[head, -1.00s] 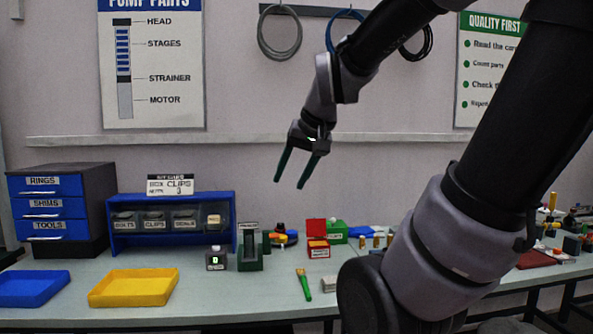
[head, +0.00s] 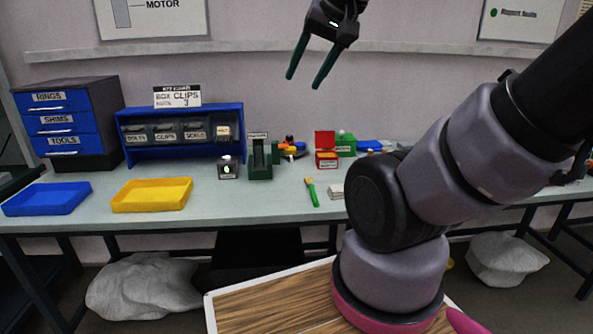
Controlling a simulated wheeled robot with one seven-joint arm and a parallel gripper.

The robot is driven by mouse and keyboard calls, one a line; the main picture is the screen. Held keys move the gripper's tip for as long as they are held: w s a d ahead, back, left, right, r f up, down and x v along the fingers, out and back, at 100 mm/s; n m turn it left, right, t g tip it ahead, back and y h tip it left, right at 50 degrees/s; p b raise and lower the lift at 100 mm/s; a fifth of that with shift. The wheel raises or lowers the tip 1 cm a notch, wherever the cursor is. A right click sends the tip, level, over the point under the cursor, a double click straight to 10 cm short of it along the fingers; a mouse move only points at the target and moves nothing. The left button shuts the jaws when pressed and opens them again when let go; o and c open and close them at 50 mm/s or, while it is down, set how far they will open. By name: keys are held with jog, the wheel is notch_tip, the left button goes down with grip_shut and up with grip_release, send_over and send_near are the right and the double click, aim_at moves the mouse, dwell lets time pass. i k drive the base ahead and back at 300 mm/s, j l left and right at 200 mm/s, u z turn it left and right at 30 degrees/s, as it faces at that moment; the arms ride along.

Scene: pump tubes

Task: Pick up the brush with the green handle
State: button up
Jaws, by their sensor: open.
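The brush with the green handle (head: 312,193) lies on the workbench, right of the middle, with its tan bristle end toward the wall and its green handle toward the front edge. My gripper (head: 303,80) is in the air high above the bench, above the brush in the picture. Its two dark green fingers are apart and point down, with nothing between them. The whole brush is in view and nothing covers it.
A pale block (head: 336,191) lies close right of the brush. Behind stand a red box (head: 326,159) and a green holder (head: 260,160). A yellow tray (head: 152,195) and a blue tray (head: 47,199) are at left. The bench is clear between the yellow tray and brush.

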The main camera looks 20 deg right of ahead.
aim_at(309, 182)
jog(key=j+z, duration=0.2)
jog(key=z, duration=0.2)
jog(key=j+z, duration=0.55)
jog(key=j, duration=0.5)
jog(key=j+z, duration=0.1)
jog(key=j, duration=0.6)
jog(key=k+j+z, duration=0.15)
jog(key=j, duration=0.5)
